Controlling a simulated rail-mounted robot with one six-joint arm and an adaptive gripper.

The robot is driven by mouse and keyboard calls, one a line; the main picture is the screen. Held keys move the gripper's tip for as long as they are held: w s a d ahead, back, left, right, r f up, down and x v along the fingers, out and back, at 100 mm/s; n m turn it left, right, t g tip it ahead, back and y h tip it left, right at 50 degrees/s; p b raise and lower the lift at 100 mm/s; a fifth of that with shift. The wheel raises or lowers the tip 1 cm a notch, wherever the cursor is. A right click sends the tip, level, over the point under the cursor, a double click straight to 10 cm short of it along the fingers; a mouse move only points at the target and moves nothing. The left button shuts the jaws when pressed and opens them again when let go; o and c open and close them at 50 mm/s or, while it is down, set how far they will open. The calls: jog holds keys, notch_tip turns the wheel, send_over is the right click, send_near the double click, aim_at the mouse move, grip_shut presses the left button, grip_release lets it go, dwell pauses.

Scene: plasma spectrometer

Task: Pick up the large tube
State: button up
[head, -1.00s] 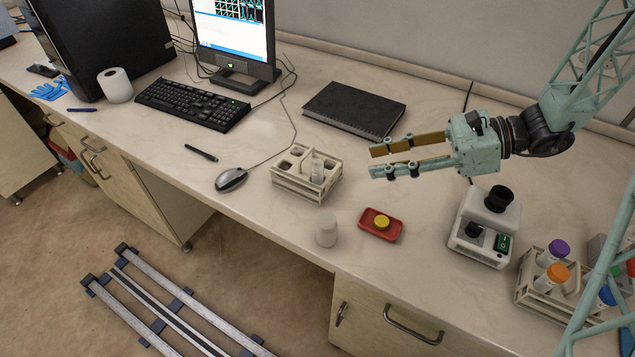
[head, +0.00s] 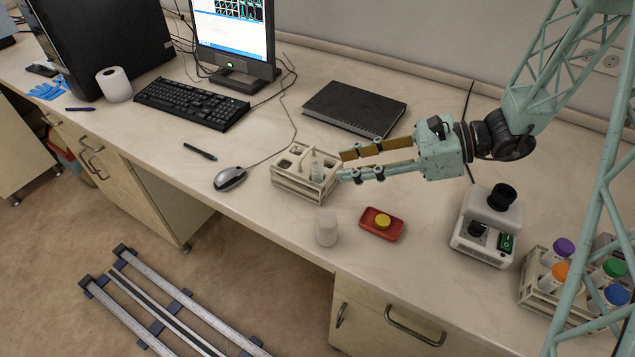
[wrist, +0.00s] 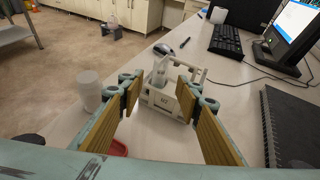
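A clear tube (head: 317,165) stands in the right part of a small white rack (head: 291,187) in the middle of the bench. In the wrist view the tube (wrist: 160,72) shows ahead, between my fingertips, in the rack (wrist: 163,102). I cannot tell its full length, as the rack hides its lower part. Several tubes with coloured caps, one of them orange (head: 557,273), stand in another rack (head: 540,300) at the far right. My gripper (head: 341,166) is open and empty, its fingertips just right of the white rack, close to the tube.
A white jar (head: 327,228) and a red dish with a yellow item (head: 382,222) stand in front of my gripper. A black notebook (head: 355,108) lies behind, a mouse (head: 230,178) left. A white device (head: 487,227) stands right.

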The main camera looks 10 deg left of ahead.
aim_at(317, 177)
jog(key=shift+a+f, duration=0.2)
jog(key=shift+a, duration=0.3)
jog(key=shift+b+x, duration=0.85)
jog(key=shift+x, duration=1.7)
jog(key=c, duration=0.9)
